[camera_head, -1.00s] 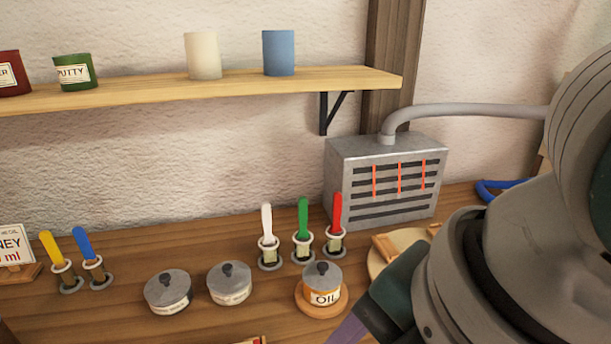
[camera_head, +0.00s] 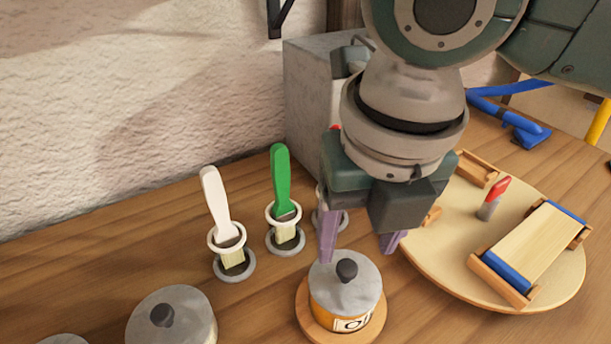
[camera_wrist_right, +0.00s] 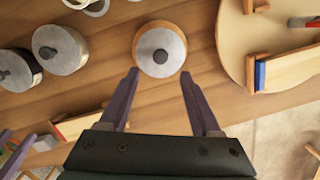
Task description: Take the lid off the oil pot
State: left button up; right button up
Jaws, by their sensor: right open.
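The oil pot (camera_head: 353,318) is orange with a partly visible "OIL" label and stands on a round wooden coaster (camera_head: 306,309). Its grey metal lid (camera_head: 330,283) with a dark knob (camera_head: 347,270) sits on top. My right gripper (camera_head: 360,252) is open and empty, its purple fingers pointing down just above and behind the lid in the head view. In the right wrist view the lid (camera_wrist_right: 175,58) and knob lie ahead of the two spread fingertips (camera_wrist_right: 158,78), apart from them.
Another lidded pot (camera_head: 172,318) stands left. White (camera_head: 215,200) and green (camera_head: 280,180) brushes stand in holders behind. A round wooden board (camera_head: 440,262) with a wooden clamp-like frame (camera_head: 530,250) lies right. A grey metal box (camera_head: 305,100) is behind my arm.

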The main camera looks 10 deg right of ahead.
aim_at(348, 266)
jog(key=f, duration=0.2)
jog(key=w+f, duration=0.1)
jog(key=f, duration=0.3)
jog(key=shift+w, duration=0.25)
jog(key=shift+c, duration=0.2)
grip_shut()
